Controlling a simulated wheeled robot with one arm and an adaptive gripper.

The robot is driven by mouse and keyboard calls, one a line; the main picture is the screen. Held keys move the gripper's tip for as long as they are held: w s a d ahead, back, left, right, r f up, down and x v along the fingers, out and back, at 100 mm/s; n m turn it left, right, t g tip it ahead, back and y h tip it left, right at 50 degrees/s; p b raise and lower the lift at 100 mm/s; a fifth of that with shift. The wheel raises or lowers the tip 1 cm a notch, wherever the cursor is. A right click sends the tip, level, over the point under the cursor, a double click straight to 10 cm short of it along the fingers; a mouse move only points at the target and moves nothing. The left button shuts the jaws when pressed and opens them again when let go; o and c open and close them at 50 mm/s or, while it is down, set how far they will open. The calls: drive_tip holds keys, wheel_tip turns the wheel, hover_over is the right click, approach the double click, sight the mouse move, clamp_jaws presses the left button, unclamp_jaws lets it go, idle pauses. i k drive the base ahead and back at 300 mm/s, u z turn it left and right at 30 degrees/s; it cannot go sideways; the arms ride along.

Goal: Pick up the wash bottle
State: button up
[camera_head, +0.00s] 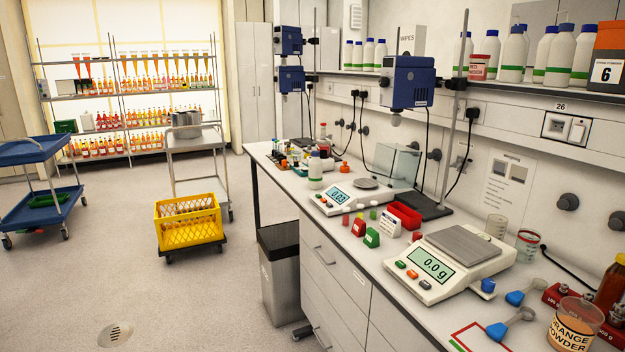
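Similar white bottles with green bands stand on the wall shelf: several at the right, such as this one (561,55), and several smaller ones farther back (369,54). I cannot tell for certain which one is the wash bottle. My gripper is not in view.
The bench (345,237) holds a near balance (452,262), a farther balance (345,197), blue scoops (497,330) and an orange powder jar (575,325). A grey bin (281,275), yellow crate (190,222) and blue cart (40,208) stand on the floor. The foreground floor is clear.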

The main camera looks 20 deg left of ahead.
sight(315, 163)
drive_tip(key=u, duration=0.8)
drive_tip(key=i, duration=0.35)
drive_tip(key=u, duration=0.8)
drive_tip(key=i, duration=1.35)
drive_tip(key=u, duration=0.2)
